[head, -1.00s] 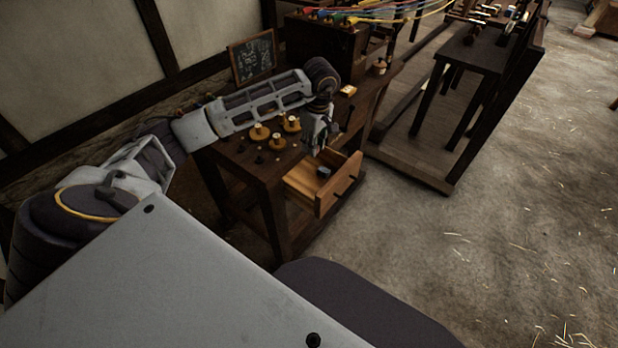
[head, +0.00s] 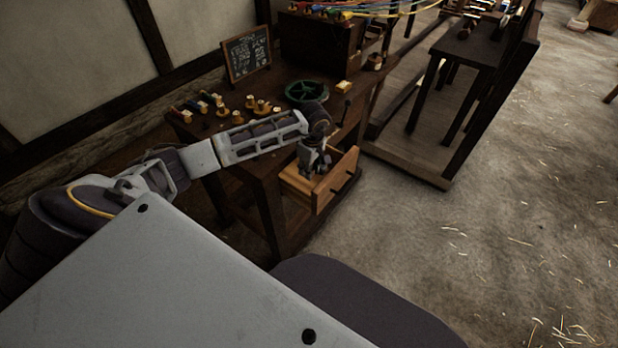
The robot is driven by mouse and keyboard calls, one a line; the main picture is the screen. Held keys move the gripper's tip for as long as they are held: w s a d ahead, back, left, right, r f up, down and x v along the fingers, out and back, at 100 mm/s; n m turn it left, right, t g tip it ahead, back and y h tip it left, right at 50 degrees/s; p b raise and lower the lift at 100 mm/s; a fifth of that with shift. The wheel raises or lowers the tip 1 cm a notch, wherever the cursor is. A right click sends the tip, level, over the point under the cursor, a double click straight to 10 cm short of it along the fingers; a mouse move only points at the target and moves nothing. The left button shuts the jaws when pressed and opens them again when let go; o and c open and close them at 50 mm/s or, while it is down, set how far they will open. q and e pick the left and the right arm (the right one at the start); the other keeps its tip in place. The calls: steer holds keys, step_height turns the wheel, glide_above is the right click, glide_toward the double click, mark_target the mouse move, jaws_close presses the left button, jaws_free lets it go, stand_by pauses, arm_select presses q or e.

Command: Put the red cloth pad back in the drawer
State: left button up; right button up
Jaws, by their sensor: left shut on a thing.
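The wooden drawer (head: 338,184) stands pulled out from the front of the dark workbench (head: 245,162). My left gripper (head: 315,171) is down at the drawer's opening, with its fingers pointing downward. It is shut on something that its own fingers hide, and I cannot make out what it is. No red cloth pad can be made out; the gripper covers part of the drawer's inside. My right gripper is not in view.
On the benchtop are several wooden spools (head: 262,106), a green ring-shaped wheel (head: 306,93), a small yellowish block (head: 343,87) and an upright dark peg (head: 347,108). A chalkboard (head: 247,55) stands behind. The floor (head: 470,225) to the right is open.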

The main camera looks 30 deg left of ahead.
arm_select(q)
steer(key=shift+f, duration=0.45)
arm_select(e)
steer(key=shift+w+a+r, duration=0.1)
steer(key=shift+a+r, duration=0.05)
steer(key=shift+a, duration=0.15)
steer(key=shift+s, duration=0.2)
arm_select(q)
steer(key=shift+f, duration=1.9)
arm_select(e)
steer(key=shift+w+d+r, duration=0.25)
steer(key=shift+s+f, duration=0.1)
arm_select(q)
steer(key=shift+f, duration=0.1)
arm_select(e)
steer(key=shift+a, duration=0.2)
